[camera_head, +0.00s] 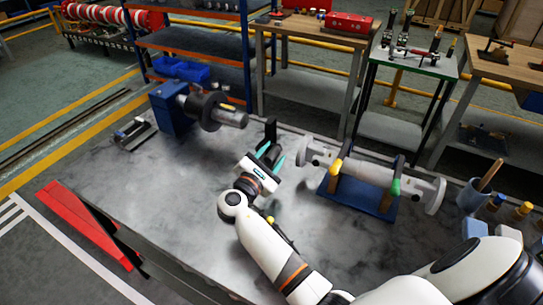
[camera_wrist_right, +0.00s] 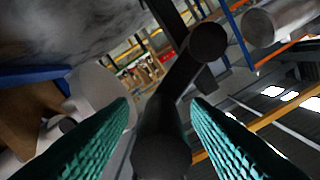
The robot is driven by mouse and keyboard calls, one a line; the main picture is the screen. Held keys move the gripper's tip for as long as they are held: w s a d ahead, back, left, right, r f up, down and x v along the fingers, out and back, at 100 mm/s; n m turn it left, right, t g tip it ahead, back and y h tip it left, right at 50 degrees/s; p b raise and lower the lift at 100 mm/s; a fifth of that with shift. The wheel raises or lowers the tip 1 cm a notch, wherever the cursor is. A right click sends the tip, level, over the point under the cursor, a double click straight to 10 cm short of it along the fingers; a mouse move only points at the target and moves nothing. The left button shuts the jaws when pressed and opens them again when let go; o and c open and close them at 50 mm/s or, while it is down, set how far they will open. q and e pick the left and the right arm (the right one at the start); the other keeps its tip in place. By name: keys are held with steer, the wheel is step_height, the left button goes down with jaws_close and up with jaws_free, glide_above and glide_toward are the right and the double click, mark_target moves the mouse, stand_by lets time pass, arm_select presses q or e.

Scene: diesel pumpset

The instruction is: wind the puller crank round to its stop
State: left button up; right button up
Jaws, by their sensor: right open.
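My right gripper (camera_head: 270,154) is open over the middle of the grey bench, its teal fingers pointing away from my arm. In the right wrist view, the dark crank (camera_wrist_right: 183,75) shows between the two open fingers (camera_wrist_right: 160,125), with a round end at its upper right and a thicker end low between the fingers. I cannot tell whether a finger touches it. In the head view, a dark upright piece (camera_head: 270,129) stands at the fingertips and looks like the same crank. What it is mounted on is hidden. My left gripper is not in view.
A blue block with a dark disc and grey shaft (camera_head: 232,117) stands at the back left. A grey flanged pipe (camera_head: 365,172) rests on a blue cradle (camera_head: 352,196) to the right. A tool cup (camera_head: 470,196) is at the right edge. The bench's left front (camera_head: 150,205) is clear.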

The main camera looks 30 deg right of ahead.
steer(key=p+v, duration=0.2)
steer(key=v, duration=1)
